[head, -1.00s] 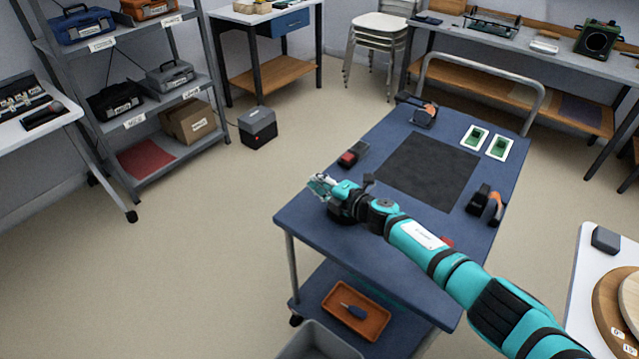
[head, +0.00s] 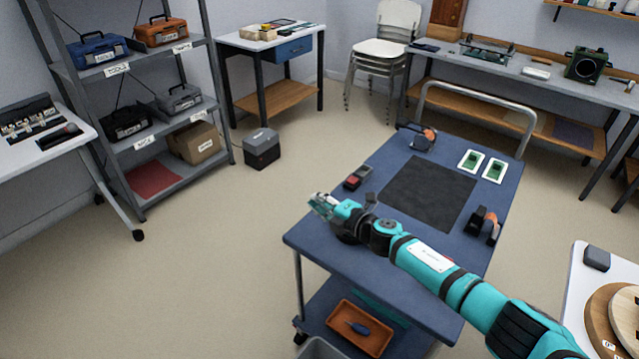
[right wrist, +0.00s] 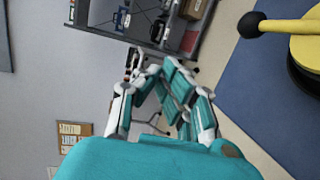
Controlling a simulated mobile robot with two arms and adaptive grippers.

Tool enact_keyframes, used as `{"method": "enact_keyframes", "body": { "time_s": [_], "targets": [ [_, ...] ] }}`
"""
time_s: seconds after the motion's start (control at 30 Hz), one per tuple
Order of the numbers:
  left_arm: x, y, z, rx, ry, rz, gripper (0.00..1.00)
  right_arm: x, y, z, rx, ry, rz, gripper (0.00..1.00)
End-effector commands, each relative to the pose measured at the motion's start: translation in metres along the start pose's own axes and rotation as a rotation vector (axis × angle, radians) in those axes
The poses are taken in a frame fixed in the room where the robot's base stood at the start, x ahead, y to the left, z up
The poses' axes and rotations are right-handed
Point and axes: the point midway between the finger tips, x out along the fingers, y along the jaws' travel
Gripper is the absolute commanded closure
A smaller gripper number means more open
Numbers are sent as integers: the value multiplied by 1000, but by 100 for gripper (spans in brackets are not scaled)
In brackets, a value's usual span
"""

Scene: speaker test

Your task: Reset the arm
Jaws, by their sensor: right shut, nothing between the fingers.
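My right arm is teal and comes in from the lower right in the head view, stretched over the blue cart (head: 440,165). My right gripper (head: 319,204) is above the cart's left edge, shut and empty. In the right wrist view its teal and white fingers (right wrist: 161,68) come together with nothing between them. My left gripper is in neither view.
A black mat (head: 428,193) lies on the cart. Around it are a red and black device (head: 356,178), an orange-handled tool (head: 492,230) and two green-centred frames (head: 482,165). An orange tray (head: 360,329) is on the lower shelf. Floor left of the cart is clear.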

Motion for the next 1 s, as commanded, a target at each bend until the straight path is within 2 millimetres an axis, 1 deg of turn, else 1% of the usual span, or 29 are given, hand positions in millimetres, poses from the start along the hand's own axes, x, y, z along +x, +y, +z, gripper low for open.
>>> {"method": "enact_keyframes", "body": {
  "time_s": [0.03, 0.1, 0.17, 0.3, 0.43, 0.57, 0.67, 0.77, 0.8, 0.87, 0.9, 0.97, 1.0],
  "targets": [
    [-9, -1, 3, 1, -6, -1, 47, -7, 13, 2, -6, -2, -2, 100],
    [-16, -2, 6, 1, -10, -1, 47, -14, 24, 0, -5, -1, -3, 100],
    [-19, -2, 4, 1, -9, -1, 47, -19, 34, 0, -6, -3, -2, 100],
    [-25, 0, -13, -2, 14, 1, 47, -28, 51, -4, -4, -2, -2, 100],
    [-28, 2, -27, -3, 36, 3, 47, -33, 58, -5, -1, -2, -3, 100],
    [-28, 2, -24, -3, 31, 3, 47, -35, 61, -5, 0, -3, -3, 100],
    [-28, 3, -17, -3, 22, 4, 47, -35, 58, -12, 30, -8, 2, 100],
    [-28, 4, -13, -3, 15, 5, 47, -38, 53, -34, 152, -43, 25, 100],
    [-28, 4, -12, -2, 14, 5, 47, -42, 50, -45, 231, -71, 37, 100],
    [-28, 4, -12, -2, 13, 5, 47, -53, 44, -60, 380, -130, 49, 100],
    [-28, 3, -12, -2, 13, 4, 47, -63, 40, -67, 491, -180, 52, 100],
    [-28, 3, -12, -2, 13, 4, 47, -83, 30, -74, 663, -266, 47, 100],
    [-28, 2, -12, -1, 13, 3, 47, -99, 21, -76, 775, -329, 35, 100]
  ]
}}
